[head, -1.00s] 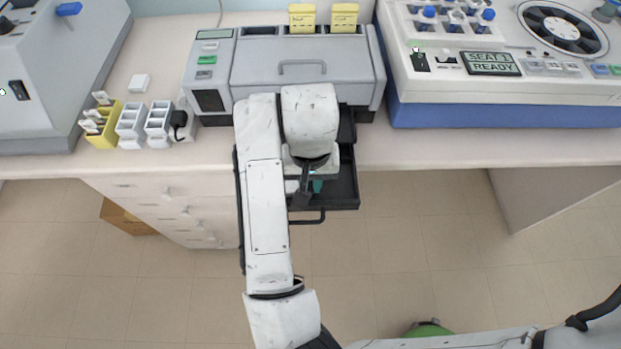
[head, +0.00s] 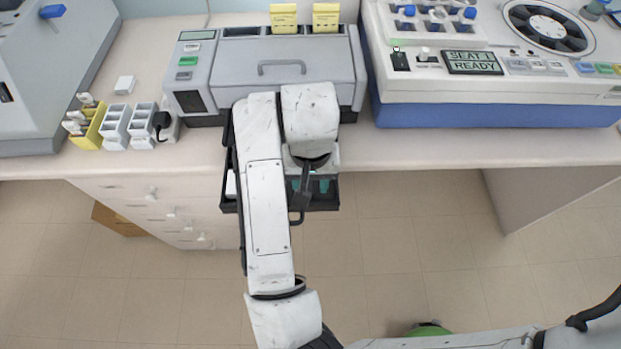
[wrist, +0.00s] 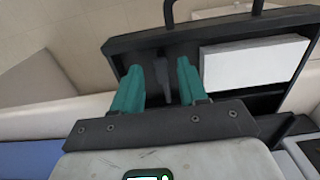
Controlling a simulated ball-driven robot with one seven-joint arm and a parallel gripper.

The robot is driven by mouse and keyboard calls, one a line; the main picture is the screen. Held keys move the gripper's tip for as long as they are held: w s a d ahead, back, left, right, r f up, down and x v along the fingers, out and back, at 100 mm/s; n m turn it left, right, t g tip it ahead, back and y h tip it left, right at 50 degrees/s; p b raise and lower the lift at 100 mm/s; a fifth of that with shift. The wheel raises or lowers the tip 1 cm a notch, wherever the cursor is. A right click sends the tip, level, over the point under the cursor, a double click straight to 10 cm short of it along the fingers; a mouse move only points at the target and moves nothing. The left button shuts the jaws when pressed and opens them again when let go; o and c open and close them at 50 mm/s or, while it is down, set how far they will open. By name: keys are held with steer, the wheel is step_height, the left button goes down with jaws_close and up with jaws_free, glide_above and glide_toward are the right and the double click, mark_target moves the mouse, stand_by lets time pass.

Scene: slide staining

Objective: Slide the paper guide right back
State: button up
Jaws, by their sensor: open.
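The black paper tray (head: 333,204) is pulled out from the front of the grey machine (head: 290,60). In the wrist view the tray (wrist: 125,42) holds a white paper stack (wrist: 252,64) at the right. A dark grey upright tab, which looks like the paper guide (wrist: 163,84), stands left of the stack, with a gap between them. My gripper (wrist: 160,66) is open, its teal fingers over the tray on either side of the guide. I cannot tell whether either finger touches it. In the head view my arm hides the guide and most of the tray.
The tray's front handle (head: 297,218) sticks out over the floor. Small white holders (head: 115,125) and a yellow one (head: 88,128) stand left of the machine. A large white and blue machine (head: 490,112) stands to the right. The counter between the machines is clear.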

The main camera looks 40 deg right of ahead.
mark_target(310, 187)
step_height(310, 187, up, 11)
steer(key=p, duration=0.1)
steer(key=shift+p, duration=0.3)
steer(key=shift+f, duration=0.1)
